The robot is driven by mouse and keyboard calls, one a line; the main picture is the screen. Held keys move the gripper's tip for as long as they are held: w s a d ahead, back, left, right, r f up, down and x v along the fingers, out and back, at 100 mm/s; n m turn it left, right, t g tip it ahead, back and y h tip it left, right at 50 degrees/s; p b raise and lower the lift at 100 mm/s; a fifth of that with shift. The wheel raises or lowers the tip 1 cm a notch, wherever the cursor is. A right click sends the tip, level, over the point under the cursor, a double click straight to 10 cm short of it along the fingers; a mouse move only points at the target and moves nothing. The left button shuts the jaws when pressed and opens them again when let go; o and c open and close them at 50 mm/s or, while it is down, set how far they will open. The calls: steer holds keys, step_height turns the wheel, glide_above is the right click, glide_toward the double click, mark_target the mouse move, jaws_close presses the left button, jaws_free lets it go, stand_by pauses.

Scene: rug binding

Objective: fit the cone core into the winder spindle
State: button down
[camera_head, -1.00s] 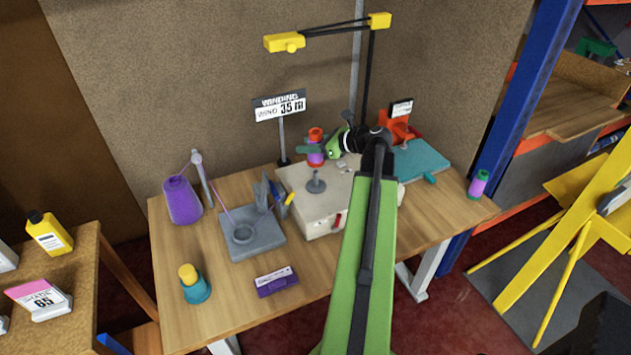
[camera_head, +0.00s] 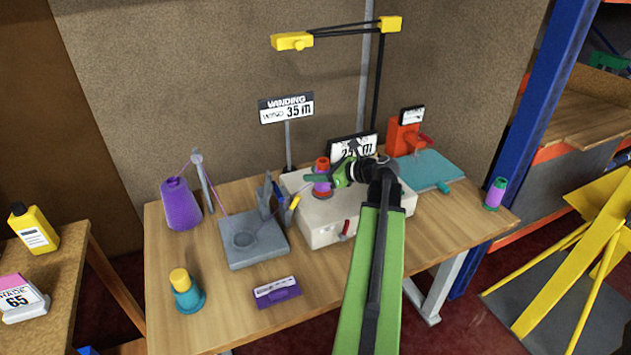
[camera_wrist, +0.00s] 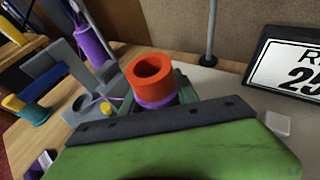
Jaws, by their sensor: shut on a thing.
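My gripper (camera_head: 318,179) is shut on the cone core (camera_head: 322,164), which has an orange top ring and a purple body. The core stands about upright over the left part of the cream winder box (camera_head: 322,233). In the wrist view the core's open orange top (camera_wrist: 153,70) faces up, with the purple band just below it between the dark green fingers of my gripper (camera_wrist: 158,100). The winder spindle is hidden behind the core and gripper in both views. I cannot tell whether the core is on it or above it.
A display (camera_head: 352,148) stands behind the winder. A grey tension stand (camera_head: 253,246) and a purple yarn cone (camera_head: 180,205) are to the left. A teal mat (camera_head: 425,172) is at right.

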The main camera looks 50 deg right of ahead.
steer(key=shift+f, duration=0.1)
steer(key=c, duration=0.9)
jaws_free()
steer(key=shift+r, duration=0.2)
steer(key=shift+s+d+r+p, duration=0.1)
steer(key=shift+s+r+p, duration=0.15)
steer(key=shift+p, duration=0.05)
steer(key=p+v, duration=0.4)
steer(key=v, duration=0.7)
steer(key=shift+s+d, duration=0.1)
steer(key=shift+s, duration=0.15)
steer(key=shift+f, duration=0.1)
